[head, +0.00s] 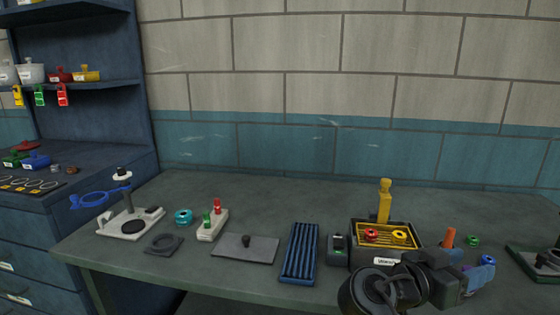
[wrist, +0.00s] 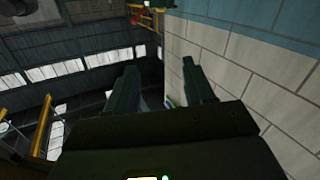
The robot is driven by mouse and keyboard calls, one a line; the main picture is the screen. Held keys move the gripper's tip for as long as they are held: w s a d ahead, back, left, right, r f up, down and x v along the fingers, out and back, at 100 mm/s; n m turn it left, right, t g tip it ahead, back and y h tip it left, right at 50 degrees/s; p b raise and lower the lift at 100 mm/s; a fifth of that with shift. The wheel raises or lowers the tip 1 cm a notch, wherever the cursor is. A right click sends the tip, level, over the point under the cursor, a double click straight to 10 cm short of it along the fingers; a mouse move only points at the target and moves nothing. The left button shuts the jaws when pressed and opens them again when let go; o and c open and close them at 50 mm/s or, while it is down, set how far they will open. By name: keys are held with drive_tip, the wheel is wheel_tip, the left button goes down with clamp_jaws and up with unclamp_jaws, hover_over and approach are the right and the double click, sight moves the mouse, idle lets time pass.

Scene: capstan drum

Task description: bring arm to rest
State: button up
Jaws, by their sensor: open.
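My gripper (wrist: 161,66) shows in the wrist view with its two dark fingers spread apart and nothing between them. It points away from the bench, past a block wall (wrist: 238,65) on the right and a hall with bright windows on the left. In the head view, dark rounded links of my arm cover the lower right, in front of the bench's near edge. I cannot make out the fingertips there. The arm hides part of the black box (head: 362,255) with the yellow tray and some of the bench around it.
The dark bench (head: 190,262) carries a white stand (head: 120,222), a grey plate (head: 245,248), a blue ribbed tray (head: 299,253) and a yellow-handled tool (head: 384,200). A blue piece (head: 482,273) lies close to my arm's right. Shelves stand at left. The bench's back strip is mostly clear.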

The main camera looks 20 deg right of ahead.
drive_tip(key=s+a+f+n+t+y, duration=0.2)
drive_tip(key=a+f+n+t+y, duration=0.15)
drive_tip(key=f+n+t, duration=0.35)
drive_tip(key=s+a+f+n+t+y, duration=0.2)
drive_tip(key=a+f+n+t+y, duration=0.15)
drive_tip(key=f+n, duration=0.35)
drive_tip(key=s+a+f+n+t+y, duration=0.3)
drive_tip(key=s+a+f+y, duration=0.2)
drive_tip(key=s+a, duration=0.4)
drive_tip(key=s+a+r+t+y, duration=0.3)
drive_tip(key=s+a+r+y, duration=0.2)
drive_tip(key=s+a+r, duration=0.4)
drive_tip(key=s+r, duration=0.3)
drive_tip(key=shift+s+r+n+t, duration=0.25)
drive_tip(key=shift+r+n+t, duration=0.05)
drive_tip(key=shift+t, duration=0.05)
